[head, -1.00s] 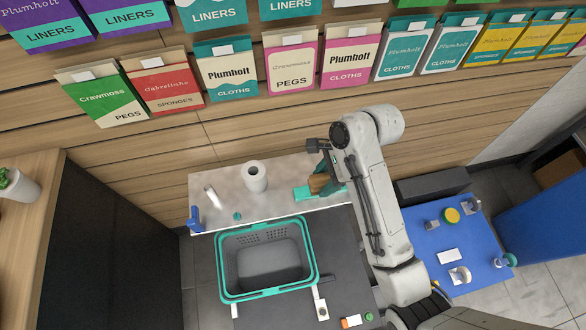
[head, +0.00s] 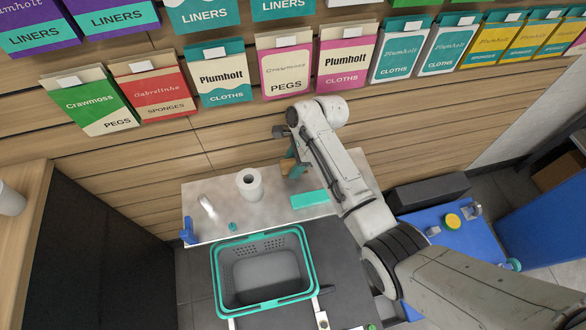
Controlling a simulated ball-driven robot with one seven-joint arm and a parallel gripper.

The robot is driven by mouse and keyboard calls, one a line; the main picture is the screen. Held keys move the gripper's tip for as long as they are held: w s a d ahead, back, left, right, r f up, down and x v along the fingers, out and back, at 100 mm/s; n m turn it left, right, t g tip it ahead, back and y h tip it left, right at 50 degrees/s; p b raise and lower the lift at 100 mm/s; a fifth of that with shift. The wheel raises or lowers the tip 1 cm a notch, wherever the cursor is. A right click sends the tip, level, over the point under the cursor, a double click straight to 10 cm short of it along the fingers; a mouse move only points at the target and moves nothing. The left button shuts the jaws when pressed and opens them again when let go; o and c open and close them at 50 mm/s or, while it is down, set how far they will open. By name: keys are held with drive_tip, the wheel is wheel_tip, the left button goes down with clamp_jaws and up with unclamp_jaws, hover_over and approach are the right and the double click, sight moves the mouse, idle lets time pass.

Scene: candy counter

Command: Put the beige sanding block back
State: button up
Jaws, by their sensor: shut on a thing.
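My gripper (head: 293,160) is over the back part of the pale counter, right of the white roll. It is shut on a tan block (head: 285,166), which looks like the beige sanding block. The arm and the gripper's teal parts hide some of the block. I cannot tell whether the block touches the counter. A flat teal slab (head: 310,199) lies on the counter just right of and nearer than the gripper, apart from it.
The pale counter (head: 265,211) also holds a white roll (head: 249,185), a white cylinder (head: 207,205), a small teal piece (head: 232,226) and a blue item (head: 188,231). A teal-rimmed basket (head: 216,270) stands in front. A blue table (head: 446,240) is at right.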

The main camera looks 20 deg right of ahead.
drive_tip(key=shift+w+f, duration=0.2)
drive_tip(key=shift+f, duration=0.1)
drive_tip(key=shift+f+b, duration=0.4)
drive_tip(key=shift+f, duration=1.05)
drive_tip(key=shift+f, duration=0.1)
drive_tip(key=o, duration=1.3)
drive_tip(key=p+v, duration=0.1)
drive_tip(key=v, duration=1.1)
drive_tip(key=shift+p, duration=0.4)
